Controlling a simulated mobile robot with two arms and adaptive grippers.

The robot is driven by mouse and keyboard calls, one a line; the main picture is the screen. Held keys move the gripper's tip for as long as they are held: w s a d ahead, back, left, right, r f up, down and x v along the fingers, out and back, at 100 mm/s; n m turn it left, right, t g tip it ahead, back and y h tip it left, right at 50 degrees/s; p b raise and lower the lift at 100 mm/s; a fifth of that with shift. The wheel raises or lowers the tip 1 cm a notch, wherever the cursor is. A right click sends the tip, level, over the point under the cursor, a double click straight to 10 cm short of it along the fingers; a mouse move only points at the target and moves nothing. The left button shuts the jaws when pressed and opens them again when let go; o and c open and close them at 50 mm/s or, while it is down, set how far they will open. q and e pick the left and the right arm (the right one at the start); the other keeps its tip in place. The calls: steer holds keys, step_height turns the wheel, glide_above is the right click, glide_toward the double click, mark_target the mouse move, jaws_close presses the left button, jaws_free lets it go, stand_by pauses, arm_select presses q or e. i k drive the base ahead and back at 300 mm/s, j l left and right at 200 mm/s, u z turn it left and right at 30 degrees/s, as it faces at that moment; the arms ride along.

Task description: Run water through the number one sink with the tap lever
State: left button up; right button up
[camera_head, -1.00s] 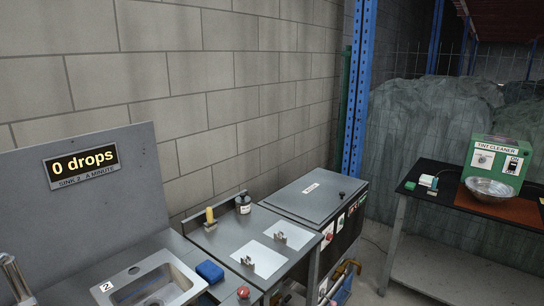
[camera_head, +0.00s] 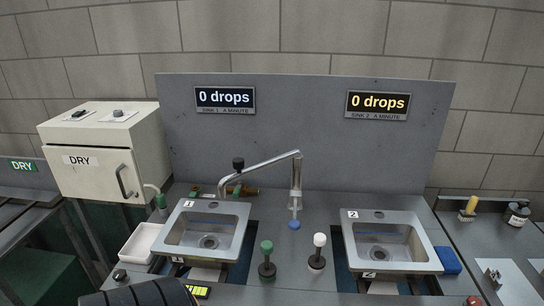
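The number one sink (camera_head: 188,243) is a steel basin at left centre, marked "1", with a drain and no visible water. The metal tap (camera_head: 296,172) stands between the two sinks. Its spout (camera_head: 262,167) reaches left to the back of sink one and carries a black knob (camera_head: 238,163). A blue-tipped part (camera_head: 294,225) sits low at the tap's front. A green-knobbed lever (camera_head: 267,259) and a white-knobbed lever (camera_head: 317,251) stand upright in front; I cannot tell which one is the tap lever. The sink one display (camera_head: 225,98) reads "0 drops".
Sink two (camera_head: 353,246) is at right, with its own "0 drops" display (camera_head: 377,104). A cream DRY cabinet (camera_head: 88,172) stands at left, a white tray (camera_head: 142,242) beside sink one. A blue sponge (camera_head: 447,260) lies right of sink two. A grey back panel (camera_head: 300,120) closes the rear.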

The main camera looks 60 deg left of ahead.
mark_target(294, 224)
steer(key=u, duration=1.8)
